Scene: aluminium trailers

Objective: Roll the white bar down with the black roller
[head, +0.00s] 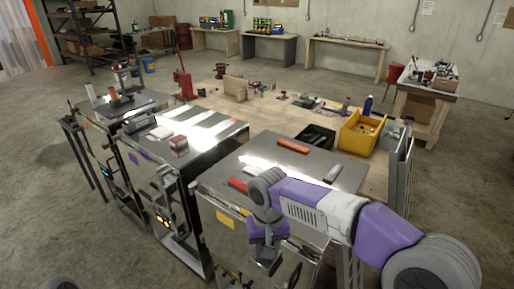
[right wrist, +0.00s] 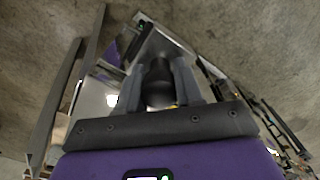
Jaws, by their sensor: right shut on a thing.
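My right gripper (head: 266,262) points down in front of the near right metal trailer (head: 305,165). In the right wrist view the right gripper (right wrist: 160,82) has its two grey fingers shut on a black, rounded thing, likely the black roller (right wrist: 158,88). The held thing is hard to make out in the head view. I cannot single out the white bar for certain; a small white piece (head: 160,133) lies on the middle trailer, among bright reflections. My left gripper is not in view.
An orange tool (head: 293,146), a grey tool (head: 332,173) and a red tool (head: 238,185) lie on the near right trailer's top. A yellow bin (head: 359,139) and a black bin (head: 316,137) stand behind it.

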